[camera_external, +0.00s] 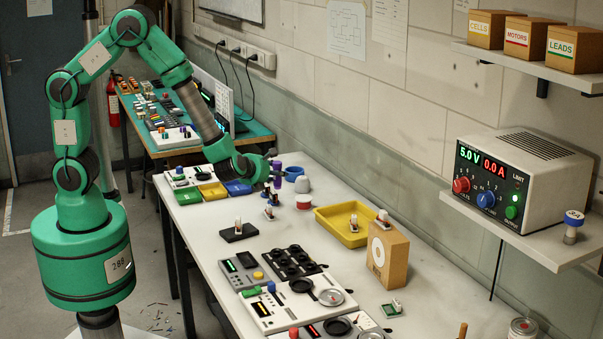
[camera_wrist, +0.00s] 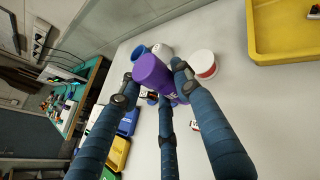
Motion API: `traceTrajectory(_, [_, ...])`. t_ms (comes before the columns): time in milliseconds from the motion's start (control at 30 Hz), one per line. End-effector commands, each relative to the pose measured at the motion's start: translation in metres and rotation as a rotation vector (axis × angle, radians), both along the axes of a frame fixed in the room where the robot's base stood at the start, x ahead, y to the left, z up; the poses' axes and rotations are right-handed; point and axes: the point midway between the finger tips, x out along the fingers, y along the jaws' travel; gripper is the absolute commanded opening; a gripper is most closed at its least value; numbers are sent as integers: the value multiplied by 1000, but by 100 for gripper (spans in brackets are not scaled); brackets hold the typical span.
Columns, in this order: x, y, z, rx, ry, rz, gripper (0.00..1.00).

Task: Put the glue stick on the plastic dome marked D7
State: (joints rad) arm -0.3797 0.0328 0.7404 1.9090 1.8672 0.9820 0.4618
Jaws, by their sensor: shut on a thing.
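A purple cylinder (camera_wrist: 152,72), which looks like the glue stick, is held between the dark blue fingers of my gripper (camera_wrist: 156,86). It is tilted in the wrist view, with a wider cap-like end towards the camera. In the external view, the purple end of the glue stick (camera_external: 277,164) shows beside my gripper (camera_external: 273,187), above the far part of the white bench. A pale grey rounded piece (camera_external: 303,185) stands just right of the gripper. No D7 mark is legible, so I cannot tell which thing is that dome.
A blue cup (camera_external: 294,173) and a white-and-red round tub (camera_external: 304,202) stand close to the gripper. A yellow tray (camera_external: 343,238) lies to the right. Yellow and blue bins (camera_external: 238,187) are to the left. A cardboard box (camera_external: 388,258) and device panels occupy the nearer bench.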

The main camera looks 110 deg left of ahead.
Motion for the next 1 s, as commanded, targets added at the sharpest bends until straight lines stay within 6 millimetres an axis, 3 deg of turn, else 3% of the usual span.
traceTrajectory(200, [-40,51,3,-2,-5,63,14])
traceTrajectory(500, [-83,96,4,-5,-7,121,14])
traceTrajectory(700, [-95,107,4,-5,-6,134,14])
traceTrajectory(1000, [-96,108,4,-5,-6,135,14])
